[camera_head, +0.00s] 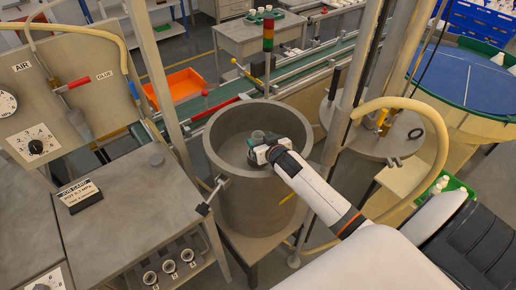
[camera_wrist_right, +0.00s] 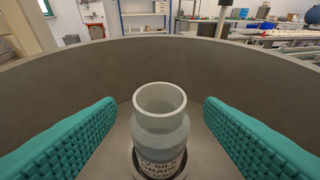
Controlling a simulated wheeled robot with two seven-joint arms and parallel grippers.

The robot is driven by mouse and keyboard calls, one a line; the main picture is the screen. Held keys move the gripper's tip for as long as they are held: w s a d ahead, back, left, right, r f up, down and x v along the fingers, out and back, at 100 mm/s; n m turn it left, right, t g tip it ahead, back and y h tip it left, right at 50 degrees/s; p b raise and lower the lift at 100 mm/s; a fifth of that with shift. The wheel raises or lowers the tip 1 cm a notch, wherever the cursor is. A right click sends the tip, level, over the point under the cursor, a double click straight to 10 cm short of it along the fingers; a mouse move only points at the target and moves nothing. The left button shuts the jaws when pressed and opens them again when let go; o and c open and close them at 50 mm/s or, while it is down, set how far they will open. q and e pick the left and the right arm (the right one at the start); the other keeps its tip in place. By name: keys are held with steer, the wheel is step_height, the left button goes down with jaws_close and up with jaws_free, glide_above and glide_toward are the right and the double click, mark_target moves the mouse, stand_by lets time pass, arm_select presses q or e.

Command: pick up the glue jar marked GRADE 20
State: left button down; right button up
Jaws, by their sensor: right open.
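A pale grey glue jar (camera_wrist_right: 160,128) with a round open mouth stands upright in the right wrist view. Its dark-lettered label is cut off low in the picture, and the grade number cannot be read. My right gripper (camera_head: 258,148) is inside the large grey pot (camera_head: 216,165). Its two teal ridged pads are open, one on each side of the jar, with gaps between them and it. The jar seems to stand inside the pot, on a round base. In the head view I cannot make out the jar clearly behind the gripper. My left gripper is not in view.
The pot's wall surrounds my right gripper. A grey bench with a job card (camera_head: 80,194) and dials stands at left. An orange tray (camera_head: 180,88) and a green conveyor (camera_head: 314,68) lie behind. A round lid plate (camera_head: 400,140) and posts stand at right.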

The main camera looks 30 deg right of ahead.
mark_target(256, 136)
steer(key=x, duration=0.5)
steer(key=shift+w+f, duration=0.1)
steer(key=shift+w, duration=0.05)
jaws_close()
